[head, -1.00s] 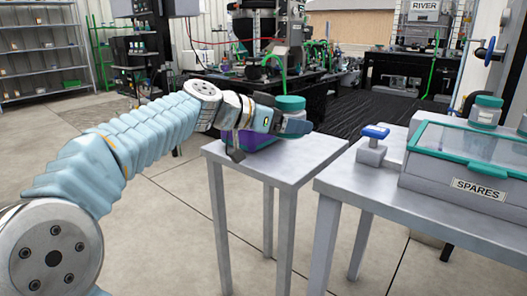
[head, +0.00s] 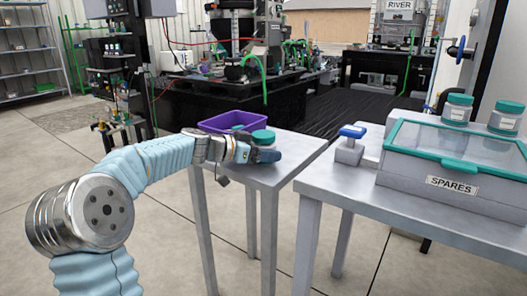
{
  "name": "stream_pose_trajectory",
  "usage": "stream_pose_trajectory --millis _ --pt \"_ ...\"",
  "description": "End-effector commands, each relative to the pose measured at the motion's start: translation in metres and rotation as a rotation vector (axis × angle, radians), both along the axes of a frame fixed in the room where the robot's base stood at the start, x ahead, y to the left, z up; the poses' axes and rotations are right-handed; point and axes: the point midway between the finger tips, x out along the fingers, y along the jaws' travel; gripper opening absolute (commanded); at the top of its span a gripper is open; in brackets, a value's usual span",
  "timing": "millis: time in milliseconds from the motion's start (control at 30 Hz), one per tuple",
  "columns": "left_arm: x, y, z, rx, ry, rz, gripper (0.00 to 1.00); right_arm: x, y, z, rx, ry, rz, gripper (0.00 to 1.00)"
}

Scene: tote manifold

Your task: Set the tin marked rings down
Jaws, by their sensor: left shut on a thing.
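My left gripper (head: 258,154) is shut on a tin with a teal lid (head: 263,137). The tin is upright at the near part of the small grey table (head: 295,151). The fingers cover most of its body, so I cannot read a marking or tell whether its base touches the tabletop. A purple tote (head: 222,122) stands on the same table, just behind the gripper, with something teal inside. My right gripper is not in view.
The larger grey table (head: 345,196) at the right holds a box marked SPARES (head: 440,187), with two teal-lidded tins (head: 457,112) (head: 505,121) behind its lid. A blue-topped grey fixture (head: 350,148) stands near its left edge. The small table's right side is clear.

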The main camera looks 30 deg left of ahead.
Motion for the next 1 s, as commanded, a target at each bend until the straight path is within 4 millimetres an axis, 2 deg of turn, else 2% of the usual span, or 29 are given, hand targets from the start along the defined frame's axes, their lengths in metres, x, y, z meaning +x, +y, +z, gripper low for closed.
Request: stream_pose_trajectory --millis 300,333,400,667,767,867,1000 --pt "0.000 0.000 -0.003 0.000 -0.001 0.000 0.45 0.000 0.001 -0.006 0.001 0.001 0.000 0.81" --pt "0.000 0.000 -0.002 0.000 0.000 0.000 0.81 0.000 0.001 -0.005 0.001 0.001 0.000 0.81" --pt "0.000 0.000 -0.002 0.000 0.000 0.000 0.88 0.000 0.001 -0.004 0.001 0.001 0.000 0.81" --pt "0.000 0.000 -0.001 0.000 0.000 0.000 0.88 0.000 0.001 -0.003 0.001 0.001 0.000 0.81" --pt "0.000 0.000 0.004 -0.001 0.000 0.000 0.88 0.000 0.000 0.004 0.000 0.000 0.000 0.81" --pt "-0.014 0.009 0.004 0.003 0.000 0.004 0.88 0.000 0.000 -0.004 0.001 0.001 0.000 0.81" --pt "-0.042 0.023 0.014 0.002 -0.001 0.005 0.88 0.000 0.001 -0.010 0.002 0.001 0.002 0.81"
